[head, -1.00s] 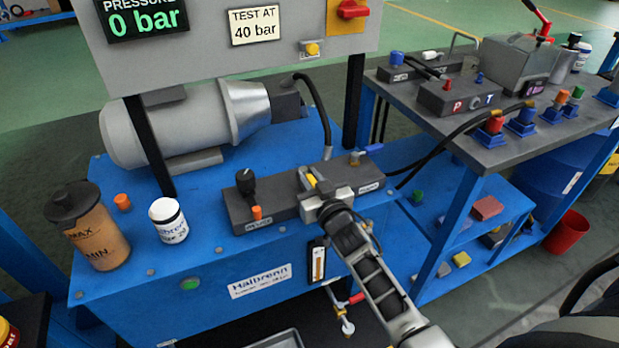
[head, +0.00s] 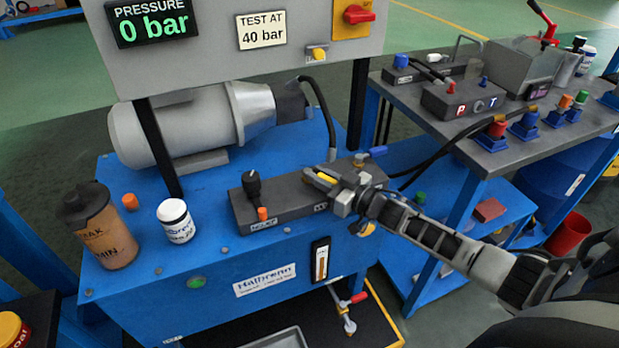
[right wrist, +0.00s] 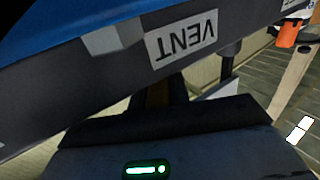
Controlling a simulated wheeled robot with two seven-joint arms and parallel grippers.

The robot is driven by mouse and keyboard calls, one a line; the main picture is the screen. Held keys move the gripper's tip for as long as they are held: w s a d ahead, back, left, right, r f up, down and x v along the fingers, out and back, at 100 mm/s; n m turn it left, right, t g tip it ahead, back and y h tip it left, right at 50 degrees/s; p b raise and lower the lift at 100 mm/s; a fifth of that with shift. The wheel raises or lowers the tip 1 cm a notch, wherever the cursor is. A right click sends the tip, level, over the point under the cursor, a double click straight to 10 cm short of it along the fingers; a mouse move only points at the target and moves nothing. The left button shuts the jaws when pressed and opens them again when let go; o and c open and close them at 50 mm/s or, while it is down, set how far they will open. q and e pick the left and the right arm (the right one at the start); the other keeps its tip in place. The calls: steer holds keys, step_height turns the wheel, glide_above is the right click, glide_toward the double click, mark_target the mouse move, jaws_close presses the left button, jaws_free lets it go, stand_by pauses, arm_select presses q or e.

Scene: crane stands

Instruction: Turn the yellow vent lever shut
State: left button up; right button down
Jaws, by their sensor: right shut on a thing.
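The yellow vent lever (head: 326,178) shows as a small yellow piece on top of the dark grey valve block (head: 280,212), which sits on the blue bench. My right gripper (head: 320,182) is shut on the lever, its fingers pointing left along the block and hiding most of it. My right arm reaches in from the right. In the right wrist view, a VENT label (right wrist: 182,42) appears upside down on the block's side. The lever itself cannot be made out clearly there. My left gripper is not in view.
A black knob (head: 252,185) and an orange cap (head: 262,214) stand on the block's left part. A blue-handled valve (head: 376,152) is close behind my gripper. A white jar (head: 176,221) and a brown bottle (head: 103,232) stand left. A black hose (head: 440,148) runs to the right table.

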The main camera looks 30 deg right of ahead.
steer(key=shift+y, duration=0.3)
steer(key=c, duration=1.3)
jaws_free()
steer(key=shift+s, duration=0.1)
steer(key=p+v, duration=0.1)
steer(key=v, duration=1.4)
steer(key=shift+s+d+r+p, duration=0.1)
steer(key=shift+s+d+p, duration=0.1)
steer(key=shift+s+p, duration=0.15)
